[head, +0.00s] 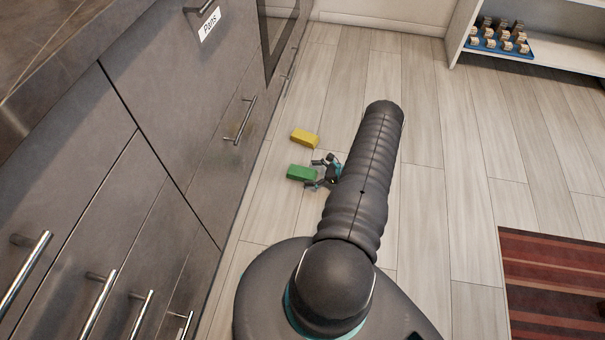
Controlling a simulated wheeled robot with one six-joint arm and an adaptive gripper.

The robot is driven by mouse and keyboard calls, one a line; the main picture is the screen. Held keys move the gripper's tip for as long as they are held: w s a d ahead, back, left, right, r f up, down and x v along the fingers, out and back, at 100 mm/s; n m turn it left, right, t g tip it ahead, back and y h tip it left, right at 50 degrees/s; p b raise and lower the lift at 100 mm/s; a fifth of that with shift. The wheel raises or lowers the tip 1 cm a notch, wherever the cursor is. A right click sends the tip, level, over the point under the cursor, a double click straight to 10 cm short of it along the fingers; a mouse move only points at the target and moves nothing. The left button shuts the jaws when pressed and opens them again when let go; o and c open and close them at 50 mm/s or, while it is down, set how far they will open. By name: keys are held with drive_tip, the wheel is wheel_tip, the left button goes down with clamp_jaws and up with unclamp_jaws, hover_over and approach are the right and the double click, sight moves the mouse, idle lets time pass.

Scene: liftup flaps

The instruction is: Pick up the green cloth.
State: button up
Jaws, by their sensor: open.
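The green cloth (301,172) is a small green block-like piece on the wooden floor, close to the grey cabinet fronts. My gripper (314,173) is low near the floor at its right side. Its two fingers are spread apart and point left toward the green cloth. The fingertips are at or very near its right end; I cannot tell whether they touch it. Nothing shows held between the fingers. My dark arm covers the floor to the right of the gripper.
A yellow block-like piece (305,138) lies on the floor just beyond the green cloth. Grey cabinets with bar handles (239,121) stand along the left. A white shelf (555,55) with a blue tray is at the back right. A striped rug (560,285) lies at the lower right.

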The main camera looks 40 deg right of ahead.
sight(306, 173)
drive_tip(key=x, duration=0.4)
drive_tip(key=shift+w, duration=0.2)
drive_tip(key=c, duration=1.2)
